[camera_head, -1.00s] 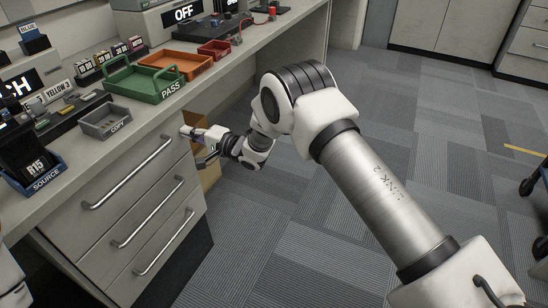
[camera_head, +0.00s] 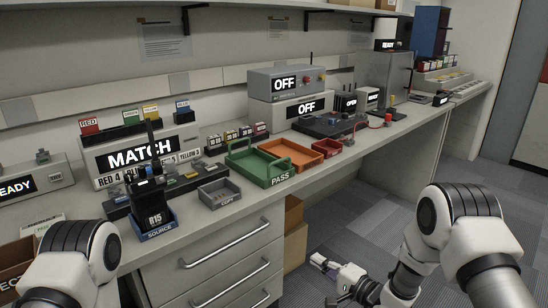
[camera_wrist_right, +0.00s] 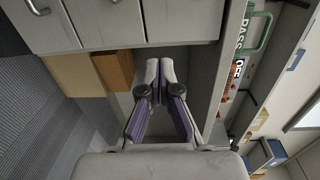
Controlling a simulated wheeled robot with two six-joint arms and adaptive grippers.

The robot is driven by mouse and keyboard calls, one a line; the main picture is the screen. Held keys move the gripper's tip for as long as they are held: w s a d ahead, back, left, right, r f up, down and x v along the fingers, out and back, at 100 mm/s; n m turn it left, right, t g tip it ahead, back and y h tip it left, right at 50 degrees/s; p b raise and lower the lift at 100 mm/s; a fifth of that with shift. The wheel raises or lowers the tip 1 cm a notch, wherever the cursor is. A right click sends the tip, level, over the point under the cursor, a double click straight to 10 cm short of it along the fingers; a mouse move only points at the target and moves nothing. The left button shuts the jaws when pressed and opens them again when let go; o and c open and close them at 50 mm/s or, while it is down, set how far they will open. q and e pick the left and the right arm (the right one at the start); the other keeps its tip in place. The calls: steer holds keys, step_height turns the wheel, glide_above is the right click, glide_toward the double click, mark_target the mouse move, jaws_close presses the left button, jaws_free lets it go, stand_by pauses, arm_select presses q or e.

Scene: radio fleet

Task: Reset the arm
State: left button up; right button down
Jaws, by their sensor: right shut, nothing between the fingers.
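My right gripper (camera_head: 322,262) is low in front of the bench, below its top edge and right of the drawers (camera_head: 226,262). In the right wrist view its two fingers (camera_wrist_right: 160,72) are together at the tips, with nothing between them. My right arm is bent, its white and black joint at the lower right. My left arm shows only as a white and black joint at the lower left; its gripper is outside the picture.
On the bench are a green PASS tray (camera_head: 284,181), an orange tray (camera_head: 296,148), a grey COPY tray (camera_head: 216,198) and a blue SOURCE tray (camera_head: 158,232) with a black radio (camera_head: 151,207). Cardboard boxes (camera_head: 294,246) stand under the bench. The floor at right is free.

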steer(key=s+d+f+g+h, duration=0.3)
steer(key=s+f+g+h, duration=0.25)
steer(key=s+f, duration=1.05)
steer(key=s+d+f+n+g+h, duration=0.2)
steer(key=s+d+n+g, duration=0.1)
steer(key=s, duration=0.7)
steer(key=s+d+f+n+g+h, duration=0.2)
steer(key=s+d+n+g+h, duration=0.15)
steer(key=s, duration=0.75)
step_height(320, 180, up, 20)
steer(key=s+n+g+p, duration=0.1)
steer(key=s+n+p, duration=0.2)
steer(key=p, duration=1.6)
steer(key=shift+f+n+g, duration=0.2)
steer(key=shift+n+g, duration=0.1)
steer(key=shift+n, duration=0.25)
steer(key=shift+w+d, duration=0.1)
